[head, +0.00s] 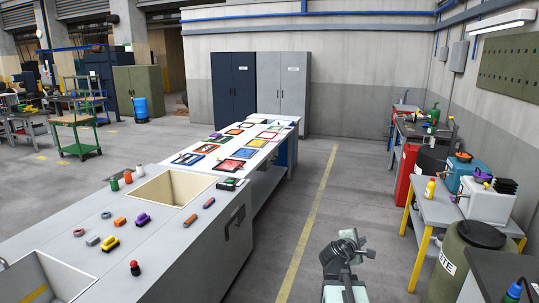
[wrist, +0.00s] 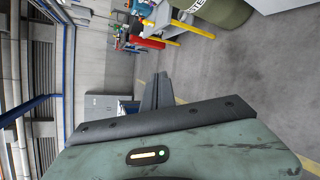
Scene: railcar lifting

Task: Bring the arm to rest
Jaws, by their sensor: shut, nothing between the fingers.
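My arm (head: 345,265) shows at the bottom of the head view, right of the middle, over the open floor. It looks folded up close to me, and it is clear of the bench and the side table. In the wrist view my gripper (wrist: 162,80) points away over the floor with its dark fingers together. Nothing shows between the fingers. In the head view I cannot make out the fingertips clearly.
A long grey bench (head: 170,235) with a sink, brushes and coloured trays runs along the left. At the right stand a yellow-legged table (head: 440,212) and a green waste drum (head: 468,270). Cabinets (head: 233,90) stand at the back. The marked aisle (head: 335,180) between is clear.

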